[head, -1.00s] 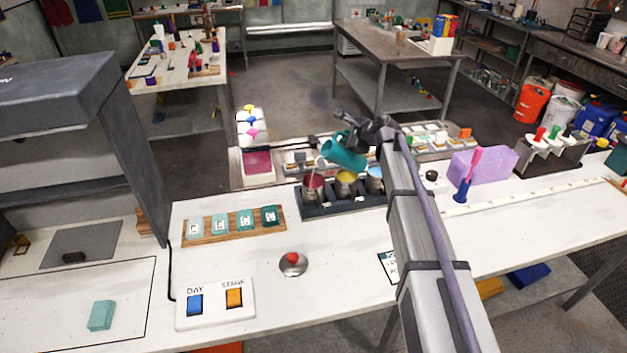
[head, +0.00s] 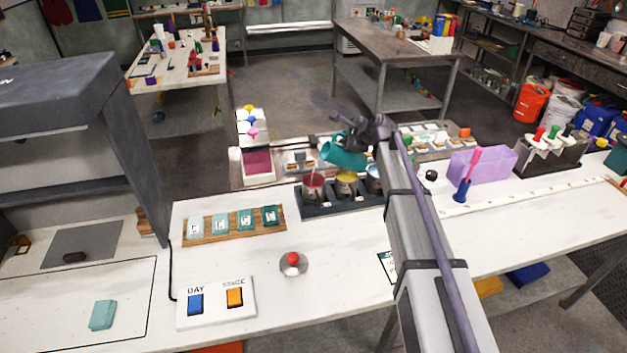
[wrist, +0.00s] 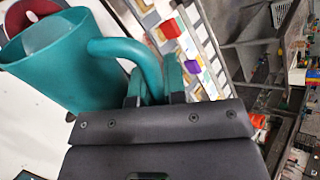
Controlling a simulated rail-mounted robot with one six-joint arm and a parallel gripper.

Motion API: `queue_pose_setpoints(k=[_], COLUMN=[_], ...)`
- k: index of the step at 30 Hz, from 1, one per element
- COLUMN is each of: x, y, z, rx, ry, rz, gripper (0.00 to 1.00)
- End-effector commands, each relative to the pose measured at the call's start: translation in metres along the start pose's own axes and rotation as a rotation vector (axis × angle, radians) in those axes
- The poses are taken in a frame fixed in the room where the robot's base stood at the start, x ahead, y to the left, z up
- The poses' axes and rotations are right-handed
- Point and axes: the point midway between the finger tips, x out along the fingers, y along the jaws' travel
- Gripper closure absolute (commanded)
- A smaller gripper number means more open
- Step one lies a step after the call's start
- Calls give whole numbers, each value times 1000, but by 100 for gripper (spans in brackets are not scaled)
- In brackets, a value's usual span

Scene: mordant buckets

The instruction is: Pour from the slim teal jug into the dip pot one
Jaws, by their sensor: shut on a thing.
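The slim teal jug (head: 345,154) is tilted with its mouth to the left, above the row of dip pots. In the wrist view the jug (wrist: 75,65) shows its mouth at upper left and its handle toward my gripper (wrist: 152,88). My gripper (head: 362,135) is shut on the handle. The leftmost pot (head: 313,191), with reddish contents, stands below and slightly left of the jug's mouth. A pot with yellow contents (head: 346,186) and one with blue (head: 374,180) stand to its right. Which pot is one cannot be read. Any pouring stream is too small to confirm.
The pots stand in a dark rack (head: 325,209). A wooden board (head: 232,232) with teal swatches lies to the left. A red button (head: 293,260) and a switch panel (head: 215,303) are nearer. A lilac block (head: 482,164) stands right of my arm.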

Motion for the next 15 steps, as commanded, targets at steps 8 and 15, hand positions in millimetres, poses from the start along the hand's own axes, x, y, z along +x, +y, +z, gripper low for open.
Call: queue_pose_setpoints(k=[8,15], x=[0,0], y=[0,0], z=[1,1], rx=[-15,-28], ry=[14,26], rz=[1,3], gripper=[100,100])
